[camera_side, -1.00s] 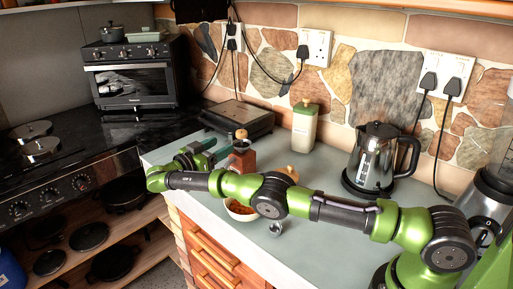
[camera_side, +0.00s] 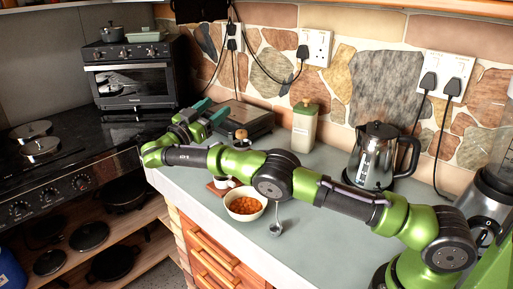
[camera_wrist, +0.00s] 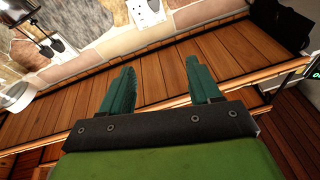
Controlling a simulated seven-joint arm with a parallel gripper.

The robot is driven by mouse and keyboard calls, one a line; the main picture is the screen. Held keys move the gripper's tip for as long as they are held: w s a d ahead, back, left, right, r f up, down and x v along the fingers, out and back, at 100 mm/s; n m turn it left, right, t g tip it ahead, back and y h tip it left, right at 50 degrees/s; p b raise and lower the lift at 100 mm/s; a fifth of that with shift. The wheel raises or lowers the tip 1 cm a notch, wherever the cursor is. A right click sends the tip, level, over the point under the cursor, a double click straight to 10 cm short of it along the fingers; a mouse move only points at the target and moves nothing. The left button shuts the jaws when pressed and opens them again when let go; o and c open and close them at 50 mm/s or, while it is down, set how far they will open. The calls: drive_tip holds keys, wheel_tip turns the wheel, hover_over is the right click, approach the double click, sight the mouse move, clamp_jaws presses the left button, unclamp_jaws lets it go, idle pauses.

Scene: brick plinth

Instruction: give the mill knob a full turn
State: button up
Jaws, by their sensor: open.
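The mill's round wooden knob (camera_side: 241,134) shows in the side view just above my green arm, on the counter in front of the dark flat appliance. My arm hides most of the mill's body below it. My gripper (camera_side: 212,110) is raised to the left of the knob and apart from it, with its teal fingers spread. In the wrist view my gripper (camera_wrist: 160,80) is open with nothing between the fingers. The mill is not in the wrist view.
A white bowl of orange pieces (camera_side: 245,203) and a metal spoon (camera_side: 276,228) lie in front of my arm. A cream-green canister (camera_side: 304,126) and a glass kettle (camera_side: 374,155) stand behind. The dark flat appliance (camera_side: 240,115) is close behind the knob.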

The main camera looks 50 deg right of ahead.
drive_tip(key=d+r+n+t+h, duration=0.2)
drive_tip(key=d+r+t+h, duration=0.15)
drive_tip(key=r+t, duration=0.55)
drive_tip(key=n+t+y, duration=0.6)
drive_tip(key=n+y, duration=0.7)
drive_tip(key=y, duration=0.5)
hover_over(244, 136)
drive_tip(key=s, duration=0.1)
wheel_tip(244, 136, down, 15)
drive_tip(key=f, duration=0.5)
drive_tip(key=shift+s+a+f, duration=0.1)
drive_tip(key=shift+a+f, duration=0.1)
drive_tip(key=shift+f, duration=0.1)
drive_tip(key=shift+x, duration=1.05)
drive_tip(key=shift+w+d, duration=0.15)
drive_tip(key=shift+w, duration=0.3)
